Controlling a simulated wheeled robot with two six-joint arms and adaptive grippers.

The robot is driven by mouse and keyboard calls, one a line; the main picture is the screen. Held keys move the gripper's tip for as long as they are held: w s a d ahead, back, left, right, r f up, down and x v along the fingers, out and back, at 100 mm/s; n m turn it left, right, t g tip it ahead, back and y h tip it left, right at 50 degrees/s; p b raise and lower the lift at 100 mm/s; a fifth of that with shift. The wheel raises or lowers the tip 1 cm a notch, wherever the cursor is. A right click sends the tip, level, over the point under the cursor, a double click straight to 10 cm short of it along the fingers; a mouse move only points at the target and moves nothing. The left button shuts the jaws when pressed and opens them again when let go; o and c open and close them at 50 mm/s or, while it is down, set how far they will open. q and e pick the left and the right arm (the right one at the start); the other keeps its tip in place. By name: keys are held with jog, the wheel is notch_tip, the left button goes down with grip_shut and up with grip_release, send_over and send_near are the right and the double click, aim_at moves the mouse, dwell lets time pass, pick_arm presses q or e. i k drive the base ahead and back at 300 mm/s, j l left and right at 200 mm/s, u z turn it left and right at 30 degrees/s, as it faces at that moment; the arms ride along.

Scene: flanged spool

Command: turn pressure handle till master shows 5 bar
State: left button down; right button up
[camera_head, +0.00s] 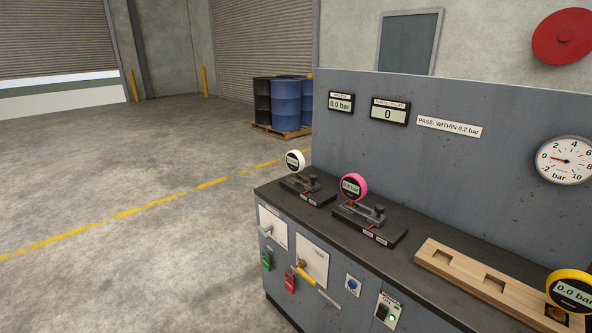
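The master display (341,102) on the grey back panel reads 0.0 bar. A yellow-orange handle (306,272) sits on a white plate (314,260) on the bench front. Another white plate (273,226) to its left carries a small grey lever (265,231). I cannot read a label that tells which one is the pressure handle. Neither of my grippers is in view.
A white gauge (295,160) and a pink gauge (353,187) stand in fixtures on the bench (410,245). A yellow gauge (571,290) is by a wooden rack (455,262). A dial (565,160) points near 0. Open floor lies left.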

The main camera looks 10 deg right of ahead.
aim_at(264, 232)
jog(key=i+j+z, duration=0.1)
jog(key=i+j, duration=0.15)
jog(key=j, duration=0.15)
jog(key=i+j+z, duration=0.1)
jog(key=i+j, duration=0.15)
jog(key=j, duration=0.15)
jog(key=i+j+z, duration=0.1)
jog(key=i+j, duration=0.15)
jog(key=j, duration=0.15)
jog(key=i+j+z, duration=0.1)
jog(key=i+j, duration=0.15)
jog(key=j, duration=0.2)
jog(key=i+j+z, duration=0.1)
jog(key=j, duration=0.35)
jog(key=i+j+z, duration=0.1)
jog(key=i+j, duration=0.2)
jog(key=j, duration=0.15)
jog(key=i+j+z, duration=0.15)
jog(key=j, duration=0.35)
jog(key=i+j+z, duration=0.1)
jog(key=j, duration=0.4)
jog(key=i, duration=0.05)
